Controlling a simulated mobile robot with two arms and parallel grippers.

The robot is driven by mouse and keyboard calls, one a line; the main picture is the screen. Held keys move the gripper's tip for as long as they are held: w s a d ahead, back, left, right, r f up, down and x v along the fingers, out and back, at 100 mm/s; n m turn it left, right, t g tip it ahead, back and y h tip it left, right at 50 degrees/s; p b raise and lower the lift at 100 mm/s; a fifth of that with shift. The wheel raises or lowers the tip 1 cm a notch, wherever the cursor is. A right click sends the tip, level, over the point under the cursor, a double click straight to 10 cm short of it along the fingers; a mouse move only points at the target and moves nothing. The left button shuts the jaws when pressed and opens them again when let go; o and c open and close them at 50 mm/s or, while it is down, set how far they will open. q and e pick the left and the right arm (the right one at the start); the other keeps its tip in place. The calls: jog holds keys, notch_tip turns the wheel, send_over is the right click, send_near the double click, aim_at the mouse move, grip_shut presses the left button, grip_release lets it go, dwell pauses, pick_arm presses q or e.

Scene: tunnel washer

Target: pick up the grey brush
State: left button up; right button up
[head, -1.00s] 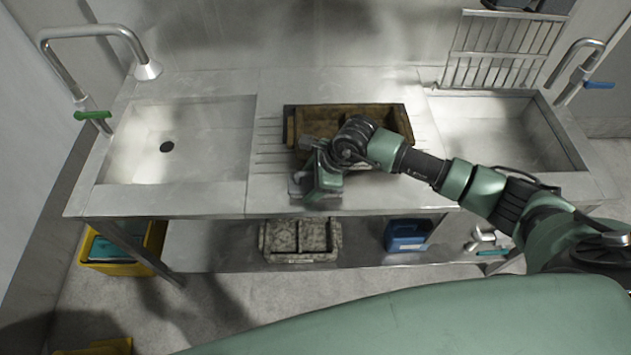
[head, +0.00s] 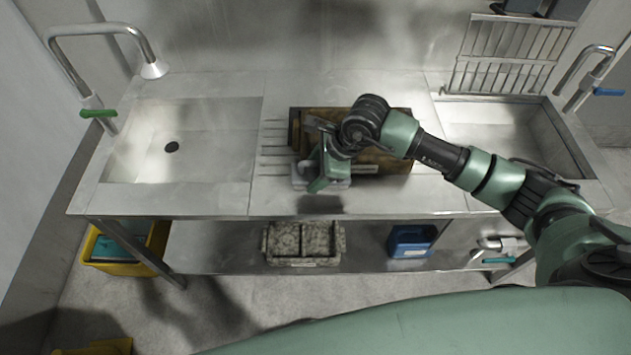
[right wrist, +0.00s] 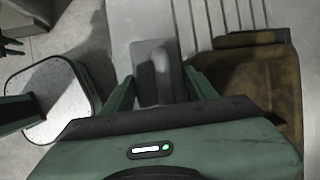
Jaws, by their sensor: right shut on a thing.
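The grey brush (right wrist: 170,75) shows in the right wrist view as a grey block between the two green fingers of my right gripper (right wrist: 162,88). The gripper is shut on it. In the head view my right gripper (head: 328,172) is over the front edge of the steel worktop, in front of the brown crate, and hides much of the brush. A dark shadow lies on the worktop below the gripper, apart from it, so the brush appears held above the surface.
A worn brown crate (head: 395,172) stands right behind my gripper. Sinks lie to the left (head: 185,150) and right (head: 505,130), with taps. A speckled crate (head: 303,262) and a blue container (head: 411,240) sit on the lower shelf. A yellow bin (head: 120,267) is at the left.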

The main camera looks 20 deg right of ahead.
aim_at(315, 162)
notch_tip(315, 162, up, 15)
jog(key=shift+f+b, duration=0.15)
jog(key=shift+b, duration=1.1)
